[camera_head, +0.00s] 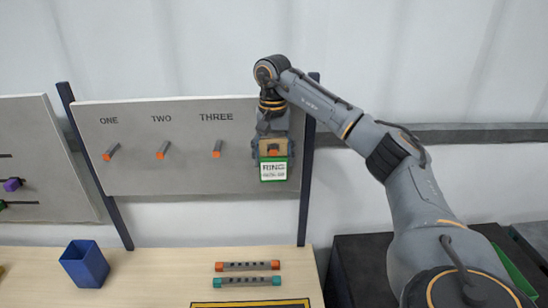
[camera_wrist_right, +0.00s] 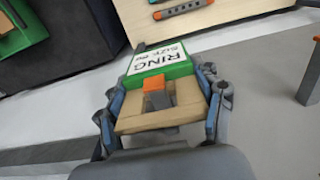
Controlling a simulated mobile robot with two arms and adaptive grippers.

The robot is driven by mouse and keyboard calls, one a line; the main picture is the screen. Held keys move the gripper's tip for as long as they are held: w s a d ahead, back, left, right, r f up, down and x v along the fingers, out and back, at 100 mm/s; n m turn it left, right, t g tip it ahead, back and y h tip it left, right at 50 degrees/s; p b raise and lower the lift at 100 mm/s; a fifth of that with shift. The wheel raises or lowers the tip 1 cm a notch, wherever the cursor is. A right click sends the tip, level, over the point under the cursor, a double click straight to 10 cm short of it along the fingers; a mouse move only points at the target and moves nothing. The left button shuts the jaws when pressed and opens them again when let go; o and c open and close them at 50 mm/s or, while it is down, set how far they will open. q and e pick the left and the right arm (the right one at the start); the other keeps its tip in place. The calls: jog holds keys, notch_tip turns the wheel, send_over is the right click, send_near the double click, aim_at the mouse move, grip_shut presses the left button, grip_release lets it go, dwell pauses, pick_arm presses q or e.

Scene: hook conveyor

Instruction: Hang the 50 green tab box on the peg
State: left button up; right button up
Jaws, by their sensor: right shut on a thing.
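A box with a green end and a white label reading RING SIZE (camera_head: 273,170) hangs in front of the right part of the grey board (camera_head: 240,181); its number is too blurred to read. My right gripper (camera_head: 272,147) is shut on its tan cardboard part. In the right wrist view the gripper fingers (camera_wrist_right: 160,112) press on both sides of the cardboard, and the green end (camera_wrist_right: 162,68) points away. An orange-tipped peg (camera_wrist_right: 156,93) shows within the cardboard's outline, seemingly through its opening; I cannot tell whether the cardboard rests on it. My left gripper is not in view.
Pegs under ONE (camera_head: 111,152), TWO (camera_head: 163,150) and THREE (camera_head: 217,148) are bare. The wooden table (camera_head: 150,285) below carries a blue bin (camera_head: 84,264), an orange-ended bar (camera_head: 247,266) and a teal-ended bar (camera_head: 247,281). A dark post (camera_head: 306,190) stands right of the box.

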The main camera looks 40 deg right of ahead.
jog(key=shift+w+d+r, duration=0.15)
jog(key=shift+d+r, duration=0.05)
jog(key=shift+d, duration=0.05)
jog(key=o, duration=1.6)
